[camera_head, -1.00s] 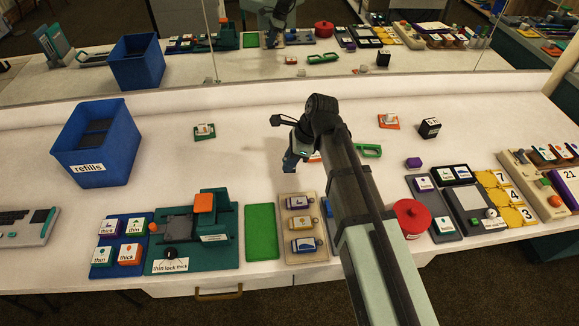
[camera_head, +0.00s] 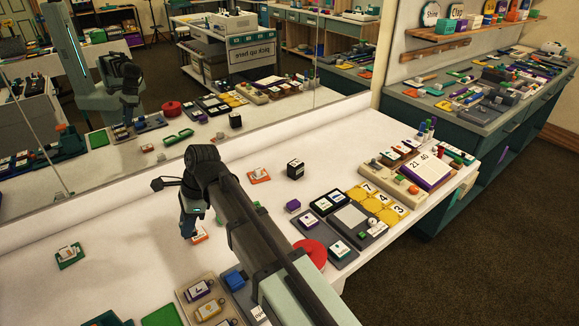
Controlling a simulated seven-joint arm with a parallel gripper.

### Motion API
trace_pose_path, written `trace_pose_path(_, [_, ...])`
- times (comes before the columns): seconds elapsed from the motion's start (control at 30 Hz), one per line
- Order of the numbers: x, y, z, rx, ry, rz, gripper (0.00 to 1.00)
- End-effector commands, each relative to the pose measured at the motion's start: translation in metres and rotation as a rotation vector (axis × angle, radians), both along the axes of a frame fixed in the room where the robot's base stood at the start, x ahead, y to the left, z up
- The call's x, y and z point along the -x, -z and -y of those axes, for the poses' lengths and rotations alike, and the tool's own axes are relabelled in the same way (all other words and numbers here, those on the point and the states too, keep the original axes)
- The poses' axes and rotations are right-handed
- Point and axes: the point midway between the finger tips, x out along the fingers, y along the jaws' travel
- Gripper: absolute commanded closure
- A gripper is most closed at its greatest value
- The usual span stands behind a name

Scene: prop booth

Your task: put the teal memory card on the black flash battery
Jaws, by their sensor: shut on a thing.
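My gripper (camera_head: 188,236) points down over the white table at centre left. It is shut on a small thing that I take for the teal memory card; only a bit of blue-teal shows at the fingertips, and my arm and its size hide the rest. A black block (camera_head: 295,169) with a white label stands on the table to the right of and beyond my gripper. I take it for the black flash battery, but its label is too small to read. My gripper is well apart from it.
An orange tile (camera_head: 200,240) lies just under or behind my gripper. Another orange tile (camera_head: 259,176) lies left of the black block, and a purple block (camera_head: 293,206) in front. A red round lid (camera_head: 310,253) and trays crowd the front right. A mirror stands behind the table.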

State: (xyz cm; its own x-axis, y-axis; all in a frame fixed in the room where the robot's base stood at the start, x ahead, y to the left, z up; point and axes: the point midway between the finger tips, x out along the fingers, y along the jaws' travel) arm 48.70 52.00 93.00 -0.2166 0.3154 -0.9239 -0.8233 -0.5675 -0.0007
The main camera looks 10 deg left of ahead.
Motion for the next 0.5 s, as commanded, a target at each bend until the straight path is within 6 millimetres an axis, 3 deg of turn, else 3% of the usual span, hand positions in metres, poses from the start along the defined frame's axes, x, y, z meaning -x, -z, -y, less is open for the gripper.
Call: trace_pose_path(0.5, [-0.149,-0.014,0.108,-0.006,0.253,0.009,1.00])
